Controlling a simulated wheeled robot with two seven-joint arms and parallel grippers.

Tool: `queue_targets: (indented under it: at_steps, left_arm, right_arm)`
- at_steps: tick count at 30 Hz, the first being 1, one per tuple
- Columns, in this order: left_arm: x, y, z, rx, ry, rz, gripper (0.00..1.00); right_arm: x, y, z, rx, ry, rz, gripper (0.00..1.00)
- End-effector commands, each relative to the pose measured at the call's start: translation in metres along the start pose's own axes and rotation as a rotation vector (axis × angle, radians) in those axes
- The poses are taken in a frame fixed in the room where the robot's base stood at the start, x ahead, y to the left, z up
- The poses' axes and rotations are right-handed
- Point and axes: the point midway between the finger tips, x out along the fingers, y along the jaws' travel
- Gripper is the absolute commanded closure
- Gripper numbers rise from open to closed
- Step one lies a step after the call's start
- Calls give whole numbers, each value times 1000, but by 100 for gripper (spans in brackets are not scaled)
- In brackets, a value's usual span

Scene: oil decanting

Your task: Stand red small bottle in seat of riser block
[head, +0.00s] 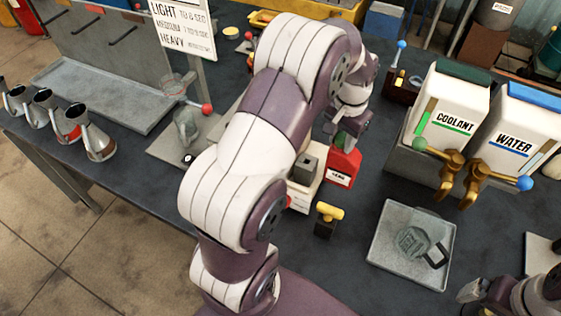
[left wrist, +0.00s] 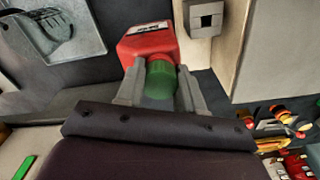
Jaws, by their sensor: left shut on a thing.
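The red small bottle (head: 342,167) has a white label and hangs below my left gripper (head: 348,134) in the head view. In the left wrist view my left gripper (left wrist: 158,92) is shut on its green cap (left wrist: 160,80), with the red body (left wrist: 148,43) beyond the fingertips. A grey block with a square opening (head: 305,168), which looks like the riser block, is just left of the bottle; it also shows in the left wrist view (left wrist: 205,18). I cannot tell whether the bottle touches anything below. My right gripper (head: 472,291) is at the lower right, its jaws unclear.
A yellow-handled tool (head: 329,215) stands in front of the block. A grey tray (head: 385,262) lies to the right, with the coolant (head: 447,100) and water (head: 512,128) dispensers behind it. Several metal jugs (head: 97,142) stand at the left. My left arm hides the table's middle.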

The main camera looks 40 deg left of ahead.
Motion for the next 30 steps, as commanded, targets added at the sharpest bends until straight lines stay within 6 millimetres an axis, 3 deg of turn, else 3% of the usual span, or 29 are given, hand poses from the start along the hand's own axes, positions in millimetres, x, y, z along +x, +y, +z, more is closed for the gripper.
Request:
queue_targets:
  at_steps: [18,28,29,30]
  left_arm:
    - [94,0,1,0,0,0,100]
    - [101,0,1,0,1,0,100]
    - [101,0,2,0,0,0,60]
    - [100,0,2,0,0,0,47]
  right_arm:
    - [-34,0,-4,0,1,0,0]
    - [-30,0,-4,0,1,0,0]
    - [-30,0,-4,0,0,0,0]
    - [-31,0,-4,0,1,0,0]
